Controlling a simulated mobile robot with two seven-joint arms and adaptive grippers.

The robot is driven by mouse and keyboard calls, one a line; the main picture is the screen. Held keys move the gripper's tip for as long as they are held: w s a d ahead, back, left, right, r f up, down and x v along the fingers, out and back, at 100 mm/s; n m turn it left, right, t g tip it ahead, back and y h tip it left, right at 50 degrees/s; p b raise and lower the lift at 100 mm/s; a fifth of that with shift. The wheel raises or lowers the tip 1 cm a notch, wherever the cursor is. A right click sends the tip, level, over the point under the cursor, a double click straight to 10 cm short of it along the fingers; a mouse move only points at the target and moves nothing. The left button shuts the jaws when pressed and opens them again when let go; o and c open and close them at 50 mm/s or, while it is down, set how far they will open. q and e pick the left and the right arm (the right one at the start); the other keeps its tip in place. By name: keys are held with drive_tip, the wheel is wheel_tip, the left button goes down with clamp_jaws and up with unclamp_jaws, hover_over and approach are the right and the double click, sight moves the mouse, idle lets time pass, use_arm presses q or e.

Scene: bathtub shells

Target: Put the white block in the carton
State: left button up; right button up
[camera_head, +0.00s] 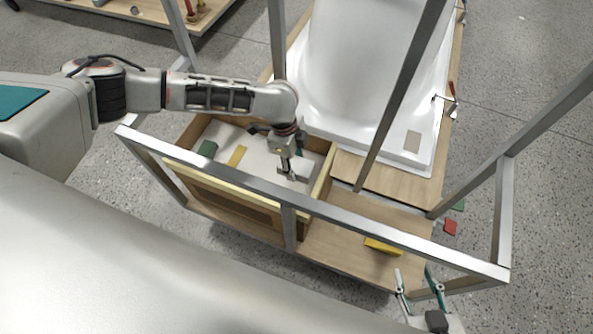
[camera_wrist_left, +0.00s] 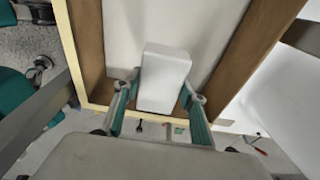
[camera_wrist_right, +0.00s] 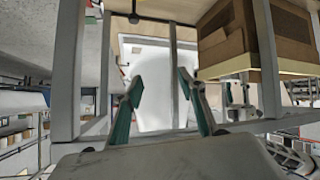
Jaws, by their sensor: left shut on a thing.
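The white block (camera_wrist_left: 164,80) is between the fingers of my left gripper (camera_wrist_left: 158,100) in the left wrist view, and the gripper is shut on it. In the head view my left gripper (camera_head: 288,172) is inside the outline of the brown open-topped carton (camera_head: 323,178), near its right wall. Carton walls (camera_wrist_left: 246,52) also show around the block in the left wrist view. I cannot tell whether the block touches the carton's pale floor. My right gripper (camera_head: 420,290) is open and empty, low at the right; its parted fingers show in the right wrist view (camera_wrist_right: 158,95).
A green piece (camera_head: 207,149) and a yellow piece (camera_head: 237,156) lie in the carton. A yellow block (camera_head: 382,246) is on the wooden board; a red block (camera_head: 450,226) is on the floor. Metal frame bars (camera_head: 400,239) cross in front. A white bathtub shell (camera_head: 360,75) stands behind.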

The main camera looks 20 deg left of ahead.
use_arm(q)
drive_tip(key=shift+f, duration=0.5)
wheel_tip(320, 180, down, 4)
drive_tip(key=shift+s+f+b, duration=0.15)
drive_tip(key=shift+f+b, duration=0.1)
drive_tip(key=shift+b, duration=0.7)
drive_tip(key=shift+f, duration=0.3)
drive_tip(key=shift+w+r, duration=0.2)
drive_tip(key=shift+r, duration=0.05)
drive_tip(key=shift+c, duration=0.3)
drive_tip(key=shift+f, duration=0.25)
drive_tip(key=o, duration=0.8)
drive_tip(key=shift+o, duration=0.2)
use_arm(e)
drive_tip(key=shift+w+a, duration=0.15)
drive_tip(key=shift+a, duration=0.25)
use_arm(q)
drive_tip(key=shift+r, duration=0.1)
